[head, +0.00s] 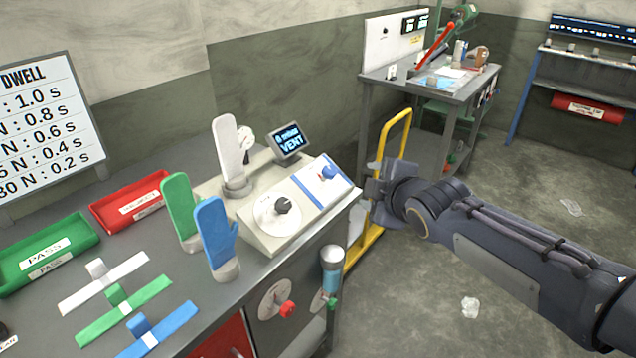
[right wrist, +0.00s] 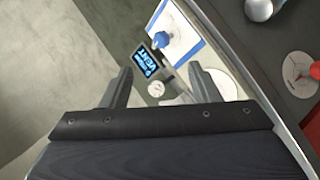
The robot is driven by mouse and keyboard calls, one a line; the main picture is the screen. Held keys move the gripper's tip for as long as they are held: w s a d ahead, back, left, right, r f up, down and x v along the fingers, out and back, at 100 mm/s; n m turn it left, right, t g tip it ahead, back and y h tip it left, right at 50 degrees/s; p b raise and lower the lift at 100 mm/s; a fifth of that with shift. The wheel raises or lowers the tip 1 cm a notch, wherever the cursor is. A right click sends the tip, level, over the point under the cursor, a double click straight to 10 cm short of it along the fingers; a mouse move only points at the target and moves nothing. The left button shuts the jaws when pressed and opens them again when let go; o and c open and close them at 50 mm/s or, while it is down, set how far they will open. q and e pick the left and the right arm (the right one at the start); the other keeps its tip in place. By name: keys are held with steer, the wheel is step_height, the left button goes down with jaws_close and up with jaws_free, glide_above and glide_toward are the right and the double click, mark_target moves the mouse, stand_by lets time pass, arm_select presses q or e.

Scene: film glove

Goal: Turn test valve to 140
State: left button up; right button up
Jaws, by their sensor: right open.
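A sloped beige console (head: 290,225) stands on the grey bench. It carries a black knob (head: 283,206) on a round white dial, and a blue knob (head: 328,172) on a blue-edged white plate. I cannot read which is the test valve. The small display (head: 289,141) reads "0 mbar" and "VENT". My right gripper (head: 372,192) is open and empty, just right of the console and apart from both knobs. In the right wrist view the blue knob (right wrist: 163,41) and display (right wrist: 148,62) lie beyond my spread fingers (right wrist: 160,82). My left gripper is not in view.
White, green and blue glove forms (head: 215,235) stand left of the console. Flat coloured gloves, a green PASS tray (head: 45,262) and a red tray (head: 130,205) lie on the bench. A red knob (head: 287,309) is on the front. A yellow rail (head: 378,215) stands behind my right gripper.

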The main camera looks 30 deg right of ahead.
mark_target(324, 168)
steer(key=w+d+f+n+t+y+b, duration=0.1)
steer(key=w+n+b, duration=0.3)
steer(key=n, duration=0.4)
steer(key=w+d+f+n+t+y+b, duration=0.1)
steer(key=w+f+n+t+y+b, duration=0.1)
steer(key=w+f+n+b, duration=0.2)
steer(key=w+d+f+n+t+y+b, duration=0.1)
steer(key=w+n+b, duration=0.4)
steer(key=n, duration=0.6)
steer(key=shift+d+f+n+t+y+b, duration=0.15)
steer(key=shift+f+t+y, duration=0.2)
steer(key=shift+f, duration=0.25)
steer(key=shift+d+f+n+t+y+b, duration=0.15)
steer(key=shift+f+t+y, duration=0.15)
steer(key=shift+f, duration=0.25)
steer(key=shift+w+a+f+n+y, duration=0.25)
steer(key=shift+n+y, duration=0.1)
steer(key=shift+n, duration=0.45)
steer(key=shift+w, duration=0.2)
steer(key=w, duration=0.2)
steer(key=w+a, duration=0.1)
steer(key=w, duration=0.4)
steer(key=shift+w+a+r, duration=0.1)
steer(key=shift+a+r, duration=0.05)
steer(key=shift+a, duration=0.2)
